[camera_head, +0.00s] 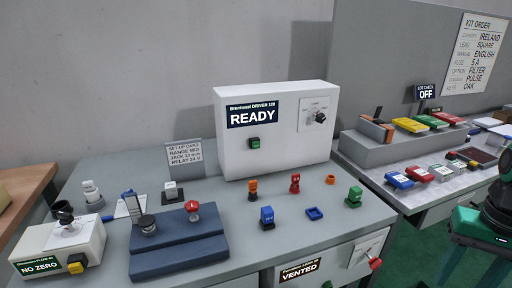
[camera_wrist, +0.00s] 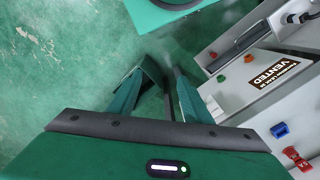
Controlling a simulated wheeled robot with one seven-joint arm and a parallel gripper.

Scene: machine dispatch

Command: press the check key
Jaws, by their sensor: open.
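No key marked "check" can be read in either view. A dark display reading "OFF" (camera_head: 426,92), with a small line above that seems to include "CHECK", stands on the right-hand bench. The white machine box (camera_head: 275,165) reads "READY" and has a green button (camera_head: 255,143) and a dark knob (camera_head: 320,117). A yellow button (camera_head: 76,264) sits on the left unit reading "NO ZERO". My gripper (camera_wrist: 164,80) is open and empty in the wrist view, over green floor, beside the drawer front reading "VENTED" (camera_wrist: 272,73). It is apart from all these controls.
The grey bench (camera_head: 335,220) holds coloured parts, blue blocks (camera_head: 175,250) and a set-up card (camera_head: 186,157). The right bench carries several coloured cases (camera_head: 410,125) below a kit order sheet (camera_head: 475,52). A brown table edge (camera_head: 30,180) is at left. Green floor (camera_head: 425,240) shows between benches.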

